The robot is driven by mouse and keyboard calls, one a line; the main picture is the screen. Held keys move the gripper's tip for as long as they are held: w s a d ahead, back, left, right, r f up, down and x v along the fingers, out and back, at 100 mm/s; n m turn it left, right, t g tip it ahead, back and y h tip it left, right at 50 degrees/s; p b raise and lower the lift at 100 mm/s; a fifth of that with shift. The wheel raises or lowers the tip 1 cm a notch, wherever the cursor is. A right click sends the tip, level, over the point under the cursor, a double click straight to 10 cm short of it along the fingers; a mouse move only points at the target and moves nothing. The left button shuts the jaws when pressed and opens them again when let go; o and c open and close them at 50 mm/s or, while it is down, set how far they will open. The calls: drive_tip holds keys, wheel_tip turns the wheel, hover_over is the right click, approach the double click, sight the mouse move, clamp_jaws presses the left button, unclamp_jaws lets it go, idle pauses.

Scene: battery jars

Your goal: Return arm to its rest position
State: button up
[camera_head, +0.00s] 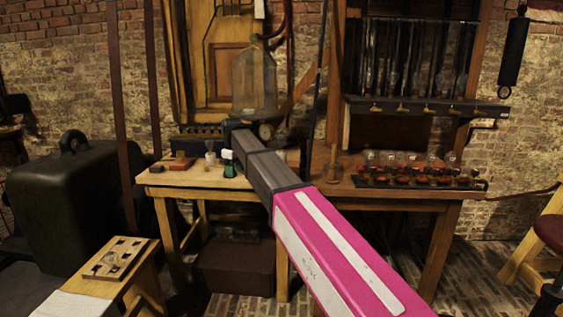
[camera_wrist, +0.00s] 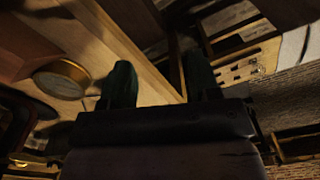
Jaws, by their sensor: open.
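In the head view my arm reaches from the lower right toward the back of the wooden workbench (camera_head: 190,182), with its far end in front of the large glass vessel (camera_head: 255,75). My gripper's fingers are hard to make out there. In the wrist view my gripper (camera_wrist: 160,85) shows two dark green fingers spread apart. I see nothing held between them; pale wood of the bench lies behind. A row of small glass battery jars (camera_head: 420,172) with red parts stands on the right bench, clear of my arm.
A round brass-rimmed gauge (camera_wrist: 62,80) lies close to the left finger in the wrist view. A small green bottle (camera_head: 229,168) and a white mortar-like cup (camera_head: 210,156) stand left of my arm. A black case (camera_head: 75,215) and a low stand with a wooden board (camera_head: 115,258) are at left.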

drive_tip(key=s+d+f+m, duration=0.3)
drive_tip(key=s+d+f, duration=0.1)
drive_tip(key=d+f, duration=0.65)
drive_tip(key=s+d+f+m, duration=0.3)
drive_tip(key=s+d+f, duration=0.2)
drive_tip(key=d+f, duration=0.55)
drive_tip(key=s+d+f+m, duration=0.3)
drive_tip(key=s+d+f, duration=0.2)
drive_tip(key=s+d, duration=0.3)
drive_tip(key=s+d+f+m, duration=0.3)
drive_tip(key=s+d+f, duration=0.3)
drive_tip(key=s+d, duration=0.1)
drive_tip(key=shift+s+d+f+m, duration=0.15)
drive_tip(key=shift+s+d+m, duration=0.25)
drive_tip(key=shift+d, duration=0.5)
